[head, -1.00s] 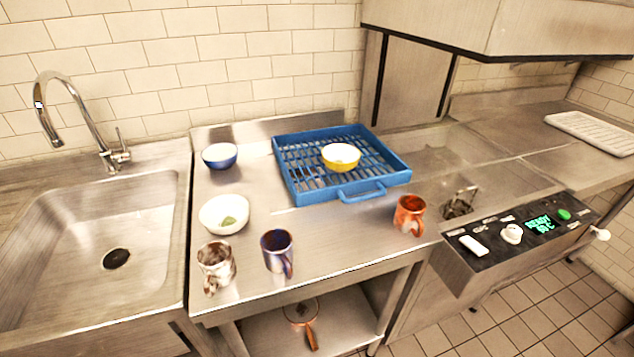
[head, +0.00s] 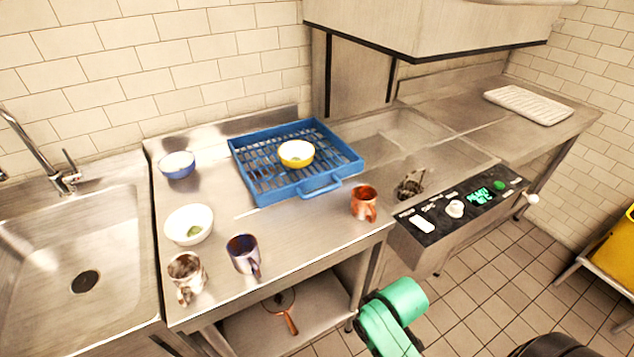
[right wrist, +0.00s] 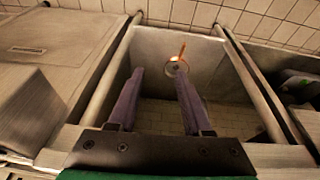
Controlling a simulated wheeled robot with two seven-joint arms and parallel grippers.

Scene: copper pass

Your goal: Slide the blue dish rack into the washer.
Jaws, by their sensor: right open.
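The blue dish rack (head: 262,195) sits on the steel counter, left of the washer, with its front handle toward me. A yellow bowl (head: 297,154) stands in it. The washer (head: 420,37) has its steel hood raised above its bed, and its control panel (head: 457,207) shows a green lit display. My right gripper (right wrist: 158,75) is open and empty in the right wrist view, with the lower shelf and a pan beyond its fingers. A green arm link of mine shows low in the head view. My left gripper is not in view.
A copper mug (head: 364,203) stands near the rack's front right. A blue bowl (head: 178,165), white bowl (head: 189,224), dark mug (head: 244,254) and silver mug (head: 186,276) stand left of the rack. A sink (head: 84,240) is at left. A white tray (head: 528,104) lies at far right.

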